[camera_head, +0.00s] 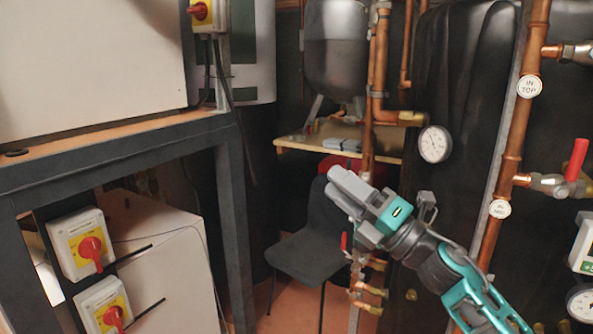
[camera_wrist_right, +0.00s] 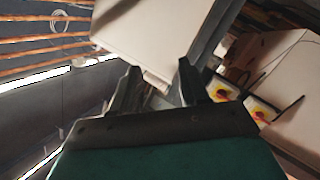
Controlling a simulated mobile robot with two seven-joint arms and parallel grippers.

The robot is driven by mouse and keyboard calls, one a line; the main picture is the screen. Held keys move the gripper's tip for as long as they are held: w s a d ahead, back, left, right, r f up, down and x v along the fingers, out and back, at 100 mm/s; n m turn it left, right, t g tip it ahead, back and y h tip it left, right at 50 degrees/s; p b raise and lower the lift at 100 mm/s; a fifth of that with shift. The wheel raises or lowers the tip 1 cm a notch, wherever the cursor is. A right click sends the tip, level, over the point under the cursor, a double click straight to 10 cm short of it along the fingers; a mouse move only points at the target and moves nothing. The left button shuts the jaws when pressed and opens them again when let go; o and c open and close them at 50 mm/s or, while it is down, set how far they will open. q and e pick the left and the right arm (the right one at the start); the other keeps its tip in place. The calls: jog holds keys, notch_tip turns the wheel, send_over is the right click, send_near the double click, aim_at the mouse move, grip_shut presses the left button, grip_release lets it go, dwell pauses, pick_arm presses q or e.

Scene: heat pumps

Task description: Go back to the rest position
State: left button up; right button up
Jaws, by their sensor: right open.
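My right gripper (camera_head: 345,192) is raised in the middle of the head view, on its teal and grey arm coming in from the lower right. It appears in front of the black chair and the copper pipes. In the right wrist view its two dark fingers (camera_wrist_right: 157,88) stand apart with nothing held between them. Beyond the fingers is a white box-like unit (camera_wrist_right: 150,38), apart from them as far as I can tell. My left gripper is not in view.
A dark metal frame (camera_head: 120,143) with red-and-yellow switches (camera_head: 90,250) stands at the left. A black chair (camera_head: 305,250) is behind my gripper. Copper pipes (camera_head: 508,165), a round gauge (camera_head: 435,144) and a red-handled valve (camera_head: 576,160) are at the right.

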jog(key=s+d+f+m+h, duration=0.3)
jog(key=s+f+m+h, duration=0.15)
jog(key=f+m, duration=0.55)
jog(key=s+d+f+m+t+h, duration=0.1)
jog(key=s+d+f+m+h, duration=0.3)
jog(key=f+m, duration=0.55)
jog(key=s+d+f+m+h, duration=0.1)
jog(key=s+f+m+h, duration=0.5)
jog(key=f, duration=0.7)
jog(key=s+d+f+m+g+h, duration=0.2)
jog(key=s+f+m+g, duration=0.2)
jog(key=s+f, duration=0.5)
jog(key=s+m, duration=0.1)
jog(key=m, duration=0.1)
jog(key=shift+s+m, duration=0.35)
jog(key=shift+s, duration=0.05)
jog(key=shift+w+d, duration=0.1)
jog(key=shift+c, duration=0.2)
